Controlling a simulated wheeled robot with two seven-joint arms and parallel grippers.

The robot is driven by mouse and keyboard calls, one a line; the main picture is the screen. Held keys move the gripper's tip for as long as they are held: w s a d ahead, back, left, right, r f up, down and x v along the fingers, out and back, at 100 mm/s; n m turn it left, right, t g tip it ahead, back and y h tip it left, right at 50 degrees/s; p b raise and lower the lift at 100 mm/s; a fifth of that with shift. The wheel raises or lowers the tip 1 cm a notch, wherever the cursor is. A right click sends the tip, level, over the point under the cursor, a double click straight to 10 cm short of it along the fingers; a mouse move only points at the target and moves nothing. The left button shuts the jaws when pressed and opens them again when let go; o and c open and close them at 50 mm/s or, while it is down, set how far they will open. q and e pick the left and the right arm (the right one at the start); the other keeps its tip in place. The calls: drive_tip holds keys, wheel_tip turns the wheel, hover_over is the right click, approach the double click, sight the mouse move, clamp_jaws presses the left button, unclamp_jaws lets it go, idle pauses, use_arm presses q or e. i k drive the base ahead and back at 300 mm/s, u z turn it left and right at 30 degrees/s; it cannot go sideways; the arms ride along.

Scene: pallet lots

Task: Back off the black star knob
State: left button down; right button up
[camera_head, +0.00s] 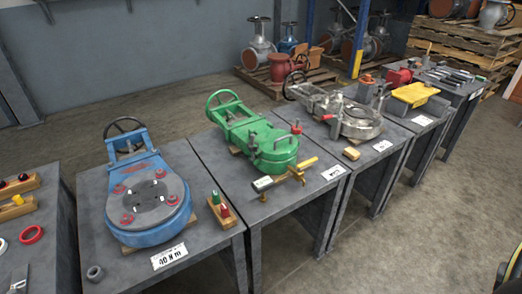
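I cannot make out a black star knob for certain at this size. A green valve (272,145) lies on the second table, with a red-tipped part (296,128) at its right. A blue valve (150,205) with a grey round face and red fittings lies on the nearest full table. A bare metal valve (355,118) lies on the third table, with a small upright clamp-like part in front of it. The blue and green valves have handwheels at their far ends. Neither of my grippers is in view.
A brass-coloured tool (292,175) lies before the green valve. A wooden block with green and red pegs (221,210) stands beside the blue valve. A grey ring (95,273) and white label (169,256) are nearby. Narrow gaps separate the tables; open floor (420,235) lies right.

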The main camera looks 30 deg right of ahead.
sight(250, 148)
drive_tip(key=u, duration=2.95)
drive_tip(key=k, duration=1.6)
drive_tip(key=z, duration=2.2)
drive_tip(key=i, duration=0.35)
drive_tip(key=z, duration=0.1)
